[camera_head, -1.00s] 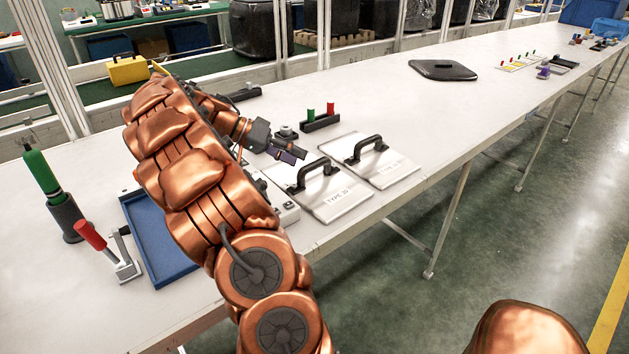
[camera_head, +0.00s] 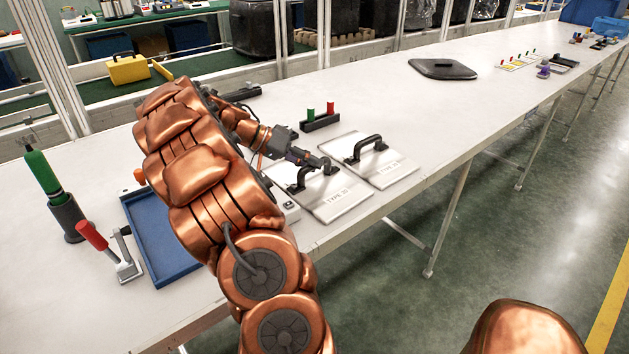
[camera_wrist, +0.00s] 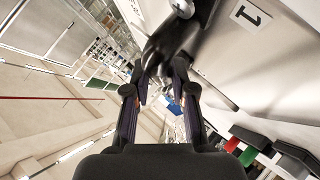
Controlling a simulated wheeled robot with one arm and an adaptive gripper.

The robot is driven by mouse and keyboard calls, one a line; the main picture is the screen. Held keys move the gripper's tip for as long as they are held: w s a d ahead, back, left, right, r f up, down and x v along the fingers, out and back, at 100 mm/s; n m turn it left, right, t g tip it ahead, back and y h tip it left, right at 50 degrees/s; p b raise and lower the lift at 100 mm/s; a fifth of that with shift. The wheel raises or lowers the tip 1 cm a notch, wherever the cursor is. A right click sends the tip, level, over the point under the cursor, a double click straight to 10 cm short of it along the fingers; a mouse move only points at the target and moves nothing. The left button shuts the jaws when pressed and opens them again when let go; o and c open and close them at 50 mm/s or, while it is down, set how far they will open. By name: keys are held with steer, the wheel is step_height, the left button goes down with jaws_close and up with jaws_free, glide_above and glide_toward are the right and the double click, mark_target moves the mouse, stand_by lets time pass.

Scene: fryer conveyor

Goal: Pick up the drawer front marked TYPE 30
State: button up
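Two pale drawer fronts with black bar handles lie flat side by side on the long table: a left one (camera_head: 341,205) and a right one (camera_head: 397,172). Each bears a label starting with TYPE; the numbers are too small to read surely. My gripper (camera_head: 318,162) is at the left front's black handle (camera_head: 299,183), covering part of it. In the wrist view my gripper (camera_wrist: 160,82) has its fingers apart, with the black handle (camera_wrist: 178,42) between and just beyond their tips. A firm hold is not seen.
A black holder with green and red pegs (camera_head: 320,123) stands behind the drawer fronts. A blue tray (camera_head: 160,240), a red-handled clamp (camera_head: 110,250) and a green-topped cylinder (camera_head: 55,195) are at left. A dark flat lid (camera_head: 443,69) lies farther back; the table between is clear.

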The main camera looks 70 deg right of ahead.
jaws_close()
stand_by(0.4)
